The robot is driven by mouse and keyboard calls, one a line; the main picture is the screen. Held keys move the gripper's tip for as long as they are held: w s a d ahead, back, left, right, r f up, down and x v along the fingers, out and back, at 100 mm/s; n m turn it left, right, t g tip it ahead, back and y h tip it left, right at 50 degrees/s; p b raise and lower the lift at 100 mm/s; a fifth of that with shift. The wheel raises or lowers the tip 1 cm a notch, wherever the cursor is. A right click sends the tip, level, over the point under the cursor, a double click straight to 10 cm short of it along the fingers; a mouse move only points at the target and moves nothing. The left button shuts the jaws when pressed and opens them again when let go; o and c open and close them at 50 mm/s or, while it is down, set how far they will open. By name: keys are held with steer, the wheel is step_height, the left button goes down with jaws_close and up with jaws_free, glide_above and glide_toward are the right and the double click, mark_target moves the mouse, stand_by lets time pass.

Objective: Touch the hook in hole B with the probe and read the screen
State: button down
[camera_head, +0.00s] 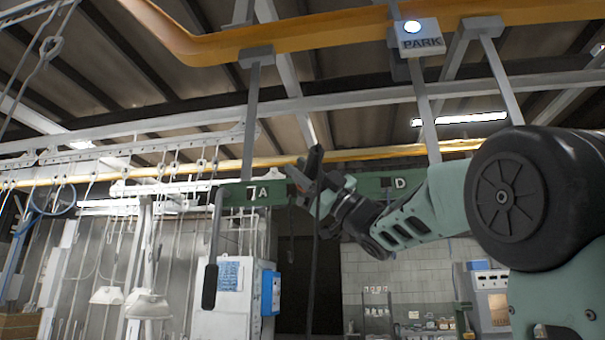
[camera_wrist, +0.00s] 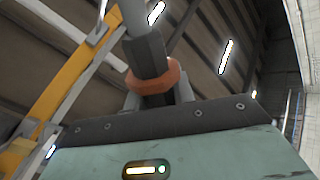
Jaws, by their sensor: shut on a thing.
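My gripper (camera_head: 312,182) is in front of the green beam (camera_head: 350,188), between the letters A and D. It is shut on the probe; the wrist view shows what appears to be its dark grip (camera_wrist: 147,57), with an orange collar and a pale shaft running up out of view. A dark square hole sits beside the A (camera_head: 252,192), and another beside the D (camera_head: 385,182). My gripper and wrist cover the beam between them, so hole B and its hook cannot be made out. A small lit display (camera_wrist: 145,170) with a green light shows in the wrist view; no reading is legible.
An orange rail (camera_head: 290,35) crosses above, with a PARK sign (camera_head: 421,39). Steel hangers (camera_head: 251,120) drop to the beam. A dark-ended rod (camera_head: 211,285) hangs at left, near pale hanging hoods (camera_head: 148,306) and a white cabinet (camera_head: 225,310).

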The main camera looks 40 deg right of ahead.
steer(key=w+d+f+p, duration=0.2)
steer(key=w+d+f, duration=0.1)
steer(key=w, duration=0.3)
steer(key=shift+w, duration=0.2)
steer(key=shift+w+d+f, duration=0.25)
steer(key=shift+w+d, duration=0.05)
steer(key=shift+w, duration=0.2)
steer(key=shift+w+d+f, duration=0.25)
steer(key=shift+w+d, duration=0.05)
steer(key=shift+w, duration=0.15)
stand_by(1.2)
steer(key=shift+s+b, duration=0.1)
steer(key=shift+b, duration=0.2)
steer(key=shift+s+a+r+b, duration=0.5)
steer(key=shift+s+a+r, duration=0.15)
steer(key=shift+s, duration=0.55)
steer(key=shift+s+a+r+b, duration=0.55)
steer(key=shift+s+a, duration=0.1)
steer(key=shift+s, duration=0.55)
steer(key=shift+s+a+r+b, duration=0.45)
steer(key=shift+s+a+r, duration=0.2)
steer(key=shift+s, duration=0.55)
